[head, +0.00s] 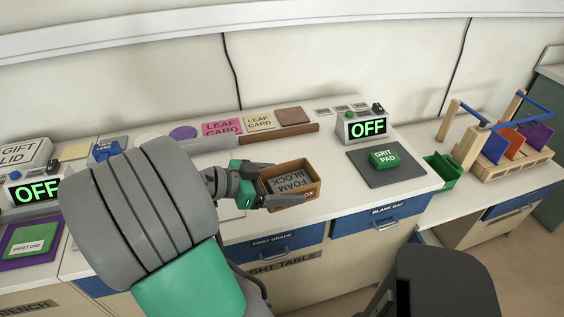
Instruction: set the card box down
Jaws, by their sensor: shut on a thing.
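The card box (312,191) is an open-topped brown box at the middle of the bench, near its front edge. The box looks roughly upright. Its underside is hidden, so I cannot tell whether it touches the bench top (335,215) or hangs just above it.
A dark mat (362,174) with a green grit pad (383,158) lies right of the box. Behind it stands a unit reading "OFF" (361,127). A ledge with leaf cards (260,121) runs along the back. A green bin (442,173) and wooden rack (497,148) stand at right.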

